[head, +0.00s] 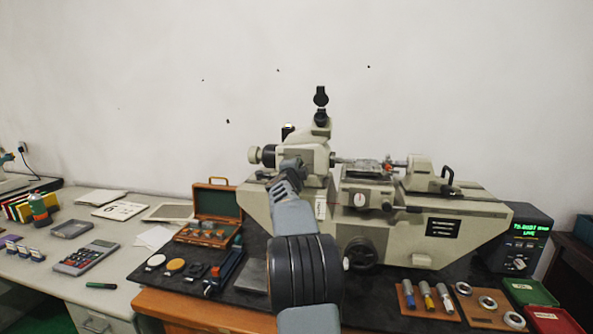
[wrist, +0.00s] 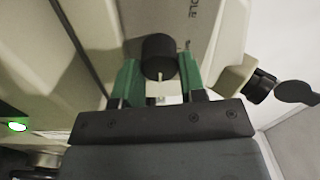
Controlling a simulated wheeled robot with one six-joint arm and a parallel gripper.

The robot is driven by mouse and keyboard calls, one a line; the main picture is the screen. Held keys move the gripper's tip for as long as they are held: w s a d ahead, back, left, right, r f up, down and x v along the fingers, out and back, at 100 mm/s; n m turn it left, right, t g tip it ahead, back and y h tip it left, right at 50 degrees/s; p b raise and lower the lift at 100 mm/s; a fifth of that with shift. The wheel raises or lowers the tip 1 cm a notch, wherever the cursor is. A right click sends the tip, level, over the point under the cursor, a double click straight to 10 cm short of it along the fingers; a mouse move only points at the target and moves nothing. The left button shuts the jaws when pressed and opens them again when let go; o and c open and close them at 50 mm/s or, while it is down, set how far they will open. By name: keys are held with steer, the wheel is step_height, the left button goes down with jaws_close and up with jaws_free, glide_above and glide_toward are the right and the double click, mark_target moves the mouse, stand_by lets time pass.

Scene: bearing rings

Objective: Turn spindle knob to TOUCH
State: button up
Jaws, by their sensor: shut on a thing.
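The spindle knob (wrist: 159,56) is a black round knob with a pale pointer line, on the beige machine (wrist: 185,20). Part of a printed label ending in "OLE" or "DLE" shows beside it; the rest is hidden or out of view. My gripper (wrist: 160,78) has its two green fingers on either side of the knob, shut on it. The pointer line points toward the gripper's palm in the wrist view. In the head view the measuring machine (head: 465,229) stands on the bench; my arm reaches its left part, and the knob cannot be made out there.
An eyepiece (wrist: 296,92) sticks out at the right in the wrist view. A green light (wrist: 17,126) glows at the left. On the bench are a wooden case (head: 218,203), a rack of handled gauges (head: 427,298), loose rings (head: 487,303) and a display box (head: 524,240).

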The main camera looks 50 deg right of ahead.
steer(key=shift+r, duration=0.1)
steer(key=o, duration=0.9)
steer(key=shift+o, duration=0.2)
steer(key=b+v, duration=0.2)
steer(key=v, duration=1.1)
steer(key=shift+a+b, duration=0.3)
steer(key=shift+a, duration=0.05)
steer(key=shift+s, duration=0.1)
